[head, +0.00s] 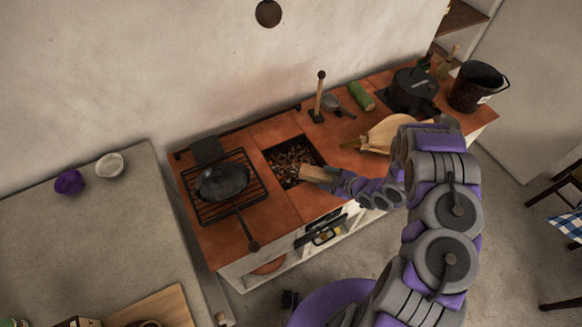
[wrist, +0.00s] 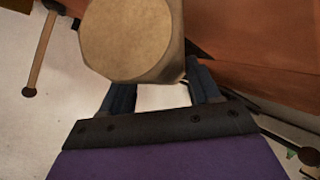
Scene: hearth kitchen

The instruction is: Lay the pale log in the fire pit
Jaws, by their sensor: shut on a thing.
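The pale log (head: 316,174) is held at the right edge of the fire pit in the head view. Its round cut end fills the top of the wrist view (wrist: 132,38). The fire pit (head: 290,158) is a dark square opening in the orange-brown hearth top, with brown chips or embers inside. My gripper (head: 340,182) is shut on the pale log, coming from the right. In the wrist view its two dark fingers (wrist: 160,90) reach up to the log. Whether the log touches the pit's rim cannot be told.
Left of the pit, a black pan (head: 222,182) sits on a grill rack (head: 190,207). Behind and right are an upright wooden-handled tool (head: 319,97), a green cylinder (head: 361,96), a pale board (head: 388,133), a black pot (head: 414,85) and a dark bucket (head: 477,87).

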